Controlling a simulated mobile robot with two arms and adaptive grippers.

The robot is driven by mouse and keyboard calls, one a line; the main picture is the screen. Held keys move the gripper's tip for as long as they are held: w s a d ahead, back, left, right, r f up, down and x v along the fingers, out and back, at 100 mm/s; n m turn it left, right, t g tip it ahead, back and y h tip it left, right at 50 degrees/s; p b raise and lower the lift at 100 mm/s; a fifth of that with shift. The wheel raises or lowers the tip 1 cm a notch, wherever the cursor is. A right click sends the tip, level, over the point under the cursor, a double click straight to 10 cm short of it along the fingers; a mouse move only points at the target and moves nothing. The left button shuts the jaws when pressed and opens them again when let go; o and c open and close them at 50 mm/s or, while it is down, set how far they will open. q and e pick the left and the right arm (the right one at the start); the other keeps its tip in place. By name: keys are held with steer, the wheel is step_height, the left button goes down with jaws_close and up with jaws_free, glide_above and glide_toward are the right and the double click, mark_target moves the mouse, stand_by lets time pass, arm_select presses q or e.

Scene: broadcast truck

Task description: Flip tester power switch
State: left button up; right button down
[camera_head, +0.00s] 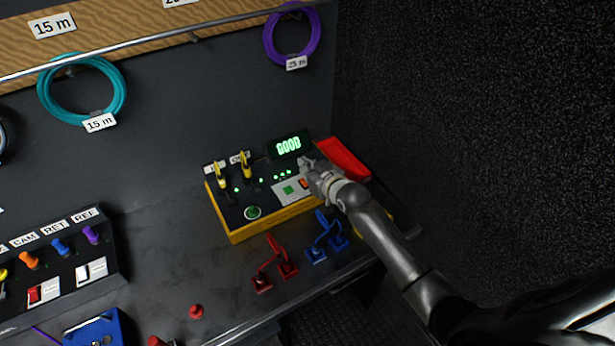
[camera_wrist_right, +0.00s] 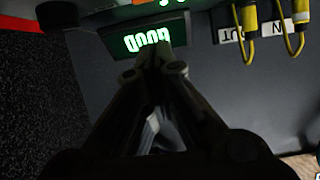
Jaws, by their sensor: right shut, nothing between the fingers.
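The tester (camera_head: 235,222) is a yellow-edged box with a dark top on the bench. Its lit display (camera_head: 289,145) reads "GOOD" in green, and several green lights glow on the panel. The display also shows in the right wrist view (camera_wrist_right: 147,37), upside down. Two yellow connectors (camera_head: 220,176) are plugged in at the tester's left. An orange-red power switch (camera_head: 304,183) shows beside a white panel, partly covered by my right gripper (camera_head: 306,164). That gripper is shut and empty over the tester's right part; contact cannot be told. My left gripper is out of view.
Red connectors (camera_head: 274,265) and blue connectors (camera_head: 327,238) lie before the tester. A panel with coloured plugs (camera_head: 60,262) stands at left. A red object (camera_head: 343,157) lies right of the tester, near the dark side wall. Coiled cables (camera_head: 82,90) hang behind.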

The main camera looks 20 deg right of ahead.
steer(key=shift+s+f, duration=0.25)
steer(key=shift+f, duration=0.6)
steer(key=shift+s+f, duration=0.2)
steer(key=shift+f, duration=0.65)
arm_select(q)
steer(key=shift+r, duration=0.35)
